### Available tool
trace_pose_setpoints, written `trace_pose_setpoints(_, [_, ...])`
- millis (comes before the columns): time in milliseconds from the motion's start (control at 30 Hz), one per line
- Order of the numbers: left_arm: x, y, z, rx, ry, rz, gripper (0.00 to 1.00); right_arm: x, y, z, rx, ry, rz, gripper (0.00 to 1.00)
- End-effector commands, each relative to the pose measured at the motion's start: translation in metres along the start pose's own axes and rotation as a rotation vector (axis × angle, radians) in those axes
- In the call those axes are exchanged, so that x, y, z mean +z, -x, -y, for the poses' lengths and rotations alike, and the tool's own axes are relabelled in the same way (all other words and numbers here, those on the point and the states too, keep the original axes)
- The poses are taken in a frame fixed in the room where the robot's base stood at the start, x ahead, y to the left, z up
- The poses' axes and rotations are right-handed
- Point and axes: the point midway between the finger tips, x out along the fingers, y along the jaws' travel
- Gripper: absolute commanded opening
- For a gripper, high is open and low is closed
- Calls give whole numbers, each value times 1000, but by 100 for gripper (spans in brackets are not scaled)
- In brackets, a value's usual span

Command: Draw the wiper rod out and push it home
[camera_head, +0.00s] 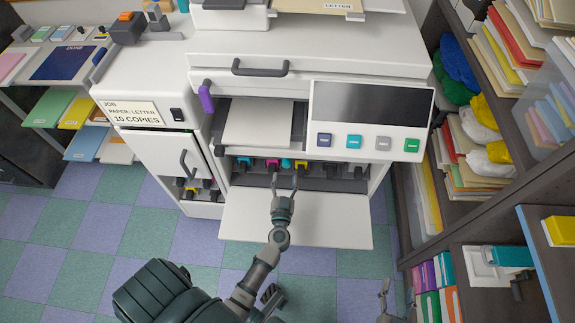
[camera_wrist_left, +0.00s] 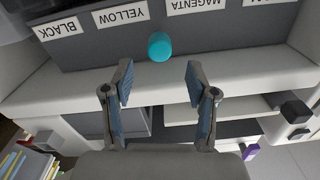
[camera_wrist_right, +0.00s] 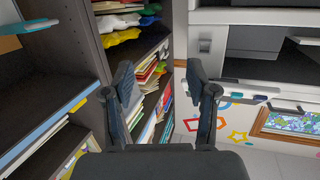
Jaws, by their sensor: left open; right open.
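A round turquoise knob (camera_head: 285,163), which looks like the wiper rod's end, sits in the copier's dark front bay between the magenta and yellow positions. It also shows in the left wrist view (camera_wrist_left: 159,46), between the upside-down YELLOW and MAGENTA labels. The rest of the rod is hidden inside. My left gripper (camera_head: 285,181) is open and empty just in front of the knob, which lies between and beyond its fingertips (camera_wrist_left: 159,70) in the left wrist view. My right gripper (camera_head: 397,290) is open and empty near the shelving, away from the copier; it shows in its wrist view (camera_wrist_right: 159,75).
The copier's white front flap (camera_head: 340,222) is folded down below the bay. A control panel (camera_head: 367,118) overhangs the bay at upper right. A purple handle (camera_head: 206,97) juts out at left. Shelving (camera_head: 520,150) with folders and paper stands at right.

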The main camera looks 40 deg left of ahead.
Motion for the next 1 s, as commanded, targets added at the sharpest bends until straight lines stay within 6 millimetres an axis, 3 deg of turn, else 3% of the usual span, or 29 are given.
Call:
trace_pose_setpoints(100, [2,-26,0,0,-1,-2,58,-9,-2,2,-5,-4,-78,58])
trace_pose_setpoints(300, [1,-54,-1,1,-1,-1,58,-24,-2,4,-10,-9,-182,58])
trace_pose_setpoints(700, [-1,-62,0,2,-1,-2,58,-31,-1,5,-12,-10,-221,58])
trace_pose_setpoints(767, [-1,-62,0,1,-1,-2,45,-31,-2,5,-12,-10,-220,58])
trace_pose_setpoints(933, [-1,-62,0,2,-1,-1,3,-31,-2,5,-12,-10,-220,58])
trace_pose_setpoints(1000, [-1,-62,0,2,-1,-1,0,-31,-2,5,-11,-10,-220,58])
